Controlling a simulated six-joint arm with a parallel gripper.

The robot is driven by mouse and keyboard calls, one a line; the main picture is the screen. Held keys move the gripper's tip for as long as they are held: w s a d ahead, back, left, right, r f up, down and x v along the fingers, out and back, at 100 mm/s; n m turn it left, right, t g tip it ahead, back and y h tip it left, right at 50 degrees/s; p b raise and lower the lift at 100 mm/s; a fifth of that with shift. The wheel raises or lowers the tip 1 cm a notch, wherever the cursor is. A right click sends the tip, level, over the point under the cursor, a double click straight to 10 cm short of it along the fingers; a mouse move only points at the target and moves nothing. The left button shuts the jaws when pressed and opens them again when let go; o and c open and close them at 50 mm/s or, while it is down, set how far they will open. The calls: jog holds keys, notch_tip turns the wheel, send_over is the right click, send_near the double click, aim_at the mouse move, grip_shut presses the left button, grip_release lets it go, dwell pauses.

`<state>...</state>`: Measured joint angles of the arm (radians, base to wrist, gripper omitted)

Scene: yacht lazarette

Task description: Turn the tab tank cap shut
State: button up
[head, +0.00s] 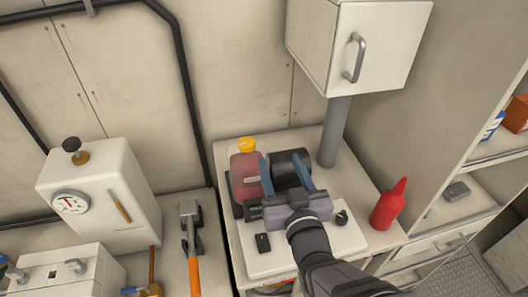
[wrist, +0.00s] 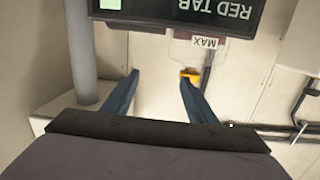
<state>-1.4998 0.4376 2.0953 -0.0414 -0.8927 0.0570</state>
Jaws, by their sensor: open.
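The tank (head: 246,172) is a translucent pinkish-red container at the back left of the pale counter unit. An orange-yellow cap (head: 247,145) sits on its top. The wrist view shows part of the tank (wrist: 200,52) with a MAX label, and its orange cap (wrist: 190,75) close to the tip of the right-hand finger. My gripper (head: 279,158) is open, its two blue fingers apart with nothing between them. In the head view it is to the right of the cap. Contact with the cap cannot be told. The cap's tab is too small to make out.
A dark display (wrist: 240,15) reading RED TAB is beside the tank. A grey post (head: 334,135) rises behind, under a white cabinet (head: 375,45). A red bottle (head: 388,207) stands right. A hammer (head: 192,245) and gauge box (head: 105,195) are left.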

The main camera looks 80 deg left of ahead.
aim_at(248, 147)
jog(key=shift+n+g+y, duration=0.4)
jog(key=shift+n+g, duration=0.2)
jog(key=s, duration=0.2)
jog(key=s+a, duration=0.1)
jog(key=s, duration=0.1)
jog(key=s+r+b, duration=0.1)
jog(key=s, duration=0.1)
jog(key=shift+a, duration=0.4)
jog(key=shift+a+r+p, duration=0.15)
jog(key=shift+a+p, duration=1.5)
jog(key=shift+a, duration=1.05)
jog(key=shift+a+p, duration=0.35)
jog(key=shift+a, duration=0.55)
jog(key=c, duration=1)
